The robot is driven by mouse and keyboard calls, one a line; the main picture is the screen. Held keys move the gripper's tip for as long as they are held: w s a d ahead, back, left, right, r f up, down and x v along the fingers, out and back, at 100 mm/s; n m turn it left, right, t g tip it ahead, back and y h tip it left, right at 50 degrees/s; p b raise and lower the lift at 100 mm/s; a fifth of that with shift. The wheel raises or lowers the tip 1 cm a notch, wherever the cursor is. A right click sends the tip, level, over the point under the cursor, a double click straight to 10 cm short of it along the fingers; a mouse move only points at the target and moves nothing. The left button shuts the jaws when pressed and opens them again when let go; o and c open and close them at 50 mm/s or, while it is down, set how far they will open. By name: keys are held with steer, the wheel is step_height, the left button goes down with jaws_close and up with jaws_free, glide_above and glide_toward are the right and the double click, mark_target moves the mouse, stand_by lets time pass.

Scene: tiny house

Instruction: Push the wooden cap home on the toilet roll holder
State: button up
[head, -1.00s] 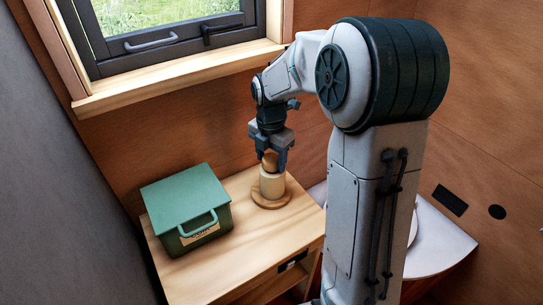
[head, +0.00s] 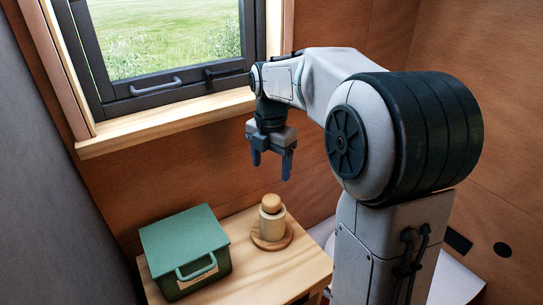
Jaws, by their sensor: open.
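The toilet roll holder stands upright on a wooden cabinet top. Its round wooden base (head: 284,241) lies flat, with a pale roll (head: 272,225) standing on it. The round wooden cap (head: 271,203) sits on top of the roll, at the upper end of the holder. From this view I cannot tell whether any gap lies under the cap. My gripper (head: 271,170) is open and empty, pointing down. It hangs above the cap, clear of it.
A green box (head: 185,248) with a lid and handle stands left of the holder on the wooden cabinet top (head: 262,270). The window sill (head: 165,126) and wall are behind. The cabinet's front right corner is bare.

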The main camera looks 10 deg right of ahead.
step_height(320, 180, up, 2)
steer(key=shift+r, duration=0.1)
stand_by(0.4)
steer(key=s+f+m+t, duration=0.1)
steer(key=s+f+m, duration=0.2)
steer(key=s+m, duration=0.7)
steer(key=s+f+m+t, duration=0.2)
steer(key=s+f+m, duration=0.2)
steer(key=s+m, duration=0.6)
steer(key=shift+s+m, duration=0.4)
steer(key=shift+m, duration=2.3)
steer(key=shift+d, duration=0.15)
